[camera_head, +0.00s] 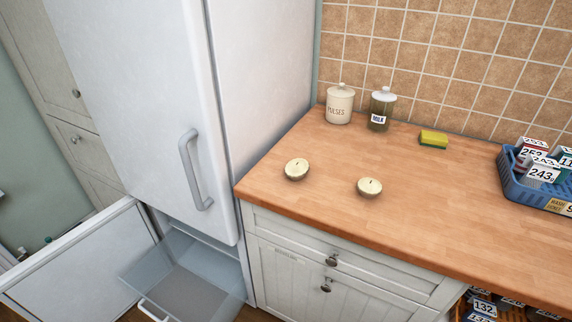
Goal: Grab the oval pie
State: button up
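Two small pale pies lie apart on the wooden counter. The left pie (296,169) is near the counter's left edge, by the fridge. The right pie (369,187) is nearer the front edge. Both have a small mark on top and look alike in size and colour. From this angle I cannot tell for sure which one is oval. My gripper is not in view.
A blue basket (535,190) of labelled packs is at right. The fridge (150,90) stands left, its lower door (85,265) and clear drawer (190,285) open.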

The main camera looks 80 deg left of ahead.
aim_at(296, 169)
jog(key=u, duration=0.7)
jog(key=i, duration=0.8)
jog(key=u, duration=1.15)
jog(key=i, duration=0.2)
jog(key=u, duration=0.1)
